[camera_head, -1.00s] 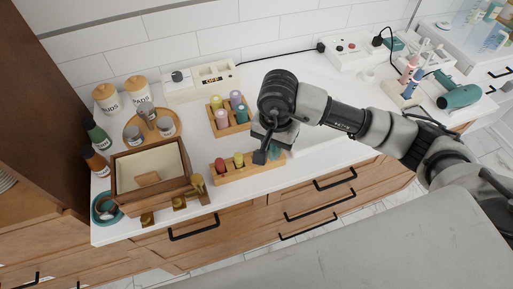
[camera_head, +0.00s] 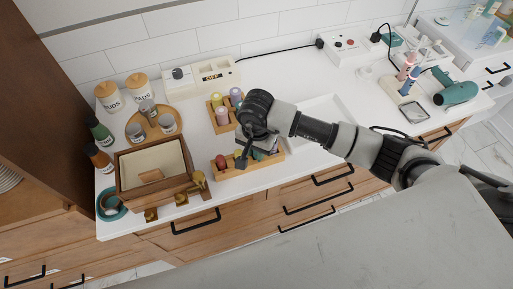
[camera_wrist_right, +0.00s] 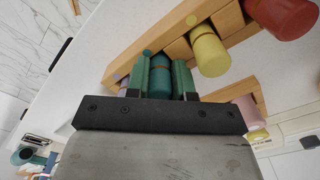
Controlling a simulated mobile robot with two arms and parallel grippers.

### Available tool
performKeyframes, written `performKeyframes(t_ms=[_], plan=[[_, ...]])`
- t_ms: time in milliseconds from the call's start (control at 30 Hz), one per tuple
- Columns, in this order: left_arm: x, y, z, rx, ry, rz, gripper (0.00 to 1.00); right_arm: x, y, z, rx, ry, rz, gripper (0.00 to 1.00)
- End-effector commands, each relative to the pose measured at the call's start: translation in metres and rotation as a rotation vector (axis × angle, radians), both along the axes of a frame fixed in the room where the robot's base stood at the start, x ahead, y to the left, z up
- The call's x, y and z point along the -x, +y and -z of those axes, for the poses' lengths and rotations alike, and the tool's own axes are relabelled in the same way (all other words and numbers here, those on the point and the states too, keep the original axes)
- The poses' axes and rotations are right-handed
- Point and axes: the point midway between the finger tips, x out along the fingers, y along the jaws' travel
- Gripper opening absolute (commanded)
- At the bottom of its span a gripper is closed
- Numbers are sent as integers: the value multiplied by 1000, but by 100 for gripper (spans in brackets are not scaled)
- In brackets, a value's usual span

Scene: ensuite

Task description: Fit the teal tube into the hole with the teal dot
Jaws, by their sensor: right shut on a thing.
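The teal tube (camera_wrist_right: 159,78) is held between the fingers of my right gripper (camera_wrist_right: 159,75), which is shut on it. In the wrist view its far end meets the front wooden rack (camera_wrist_right: 172,49) beside a teal dot (camera_wrist_right: 147,52); I cannot tell whether it is in the hole. A second, bluish dot (camera_wrist_right: 117,77) shows farther left on this rack. In the head view my right gripper (camera_head: 246,158) is over the right part of the front rack (camera_head: 232,170) and hides much of it. My left gripper is not in view.
The front rack also holds a red tube (camera_head: 221,161) and a yellow tube (camera_wrist_right: 209,50). A second rack (camera_head: 222,128) with several tubes stands behind. A wooden box (camera_head: 125,182) stands left. The counter right of the racks has a basin (camera_head: 322,118).

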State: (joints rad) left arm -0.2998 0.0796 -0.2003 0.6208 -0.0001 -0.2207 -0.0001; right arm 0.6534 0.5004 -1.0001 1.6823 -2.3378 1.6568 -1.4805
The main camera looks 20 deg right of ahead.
Motion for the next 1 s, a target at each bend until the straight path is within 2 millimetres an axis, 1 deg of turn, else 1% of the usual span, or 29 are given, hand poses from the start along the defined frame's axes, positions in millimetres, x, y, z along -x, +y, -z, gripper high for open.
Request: performKeyframes(t_ms=[67,100,233,467,600,633,767,1000], plan=[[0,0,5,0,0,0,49,0,0,4,1,-1,0,0],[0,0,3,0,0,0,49,0,0,2,0,-1,0,29],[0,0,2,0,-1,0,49,0,0,2,0,0,0,48],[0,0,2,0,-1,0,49,0,0,2,0,0,0,48],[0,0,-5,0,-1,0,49,0,0,-5,-1,1,0,48],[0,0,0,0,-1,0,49,-1,0,-5,-1,-2,-1,48],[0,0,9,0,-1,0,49,-1,0,-27,0,-6,-2,48],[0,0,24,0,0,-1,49,-1,0,-80,0,-7,-2,48]])
